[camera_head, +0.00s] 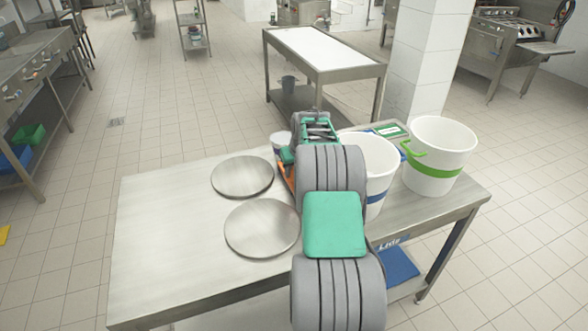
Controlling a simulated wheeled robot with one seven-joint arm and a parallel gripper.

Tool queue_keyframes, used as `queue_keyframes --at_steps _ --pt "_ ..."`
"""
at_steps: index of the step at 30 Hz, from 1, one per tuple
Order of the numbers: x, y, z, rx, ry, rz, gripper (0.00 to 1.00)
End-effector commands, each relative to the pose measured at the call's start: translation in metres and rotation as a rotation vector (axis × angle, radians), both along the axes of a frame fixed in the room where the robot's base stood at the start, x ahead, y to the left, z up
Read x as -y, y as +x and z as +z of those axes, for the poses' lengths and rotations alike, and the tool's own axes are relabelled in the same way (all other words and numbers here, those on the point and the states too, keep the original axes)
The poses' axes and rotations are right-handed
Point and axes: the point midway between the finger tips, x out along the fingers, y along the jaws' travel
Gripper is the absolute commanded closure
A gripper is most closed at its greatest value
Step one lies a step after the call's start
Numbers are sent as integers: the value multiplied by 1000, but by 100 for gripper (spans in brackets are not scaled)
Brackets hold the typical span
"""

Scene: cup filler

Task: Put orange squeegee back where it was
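A strip of orange (286,178), likely part of the orange squeegee, shows just left of my arm, between the arm and the two round metal discs. Most of it is hidden behind my grey and green arm. My gripper (318,122) is at the far end of the arm, over the back part of the steel table (160,240). Its fingers are hidden by the arm, so I cannot tell whether they are open or shut, or whether they touch the orange thing.
Two round metal discs (242,176) (262,228) lie left of my arm. A white bucket with a blue band (375,165) and one with a green band (438,155) stand on the right. A small white container (281,143) is partly hidden. The table's left part is clear.

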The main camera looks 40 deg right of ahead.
Motion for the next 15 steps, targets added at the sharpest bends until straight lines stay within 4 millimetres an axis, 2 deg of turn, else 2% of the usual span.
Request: queue_keyframes --at_steps 7,8,15 --pt "0 0 -3 2 -1 0 100" --pt "0 0 -3 1 0 0 68" --pt "0 0 -2 0 0 0 49"
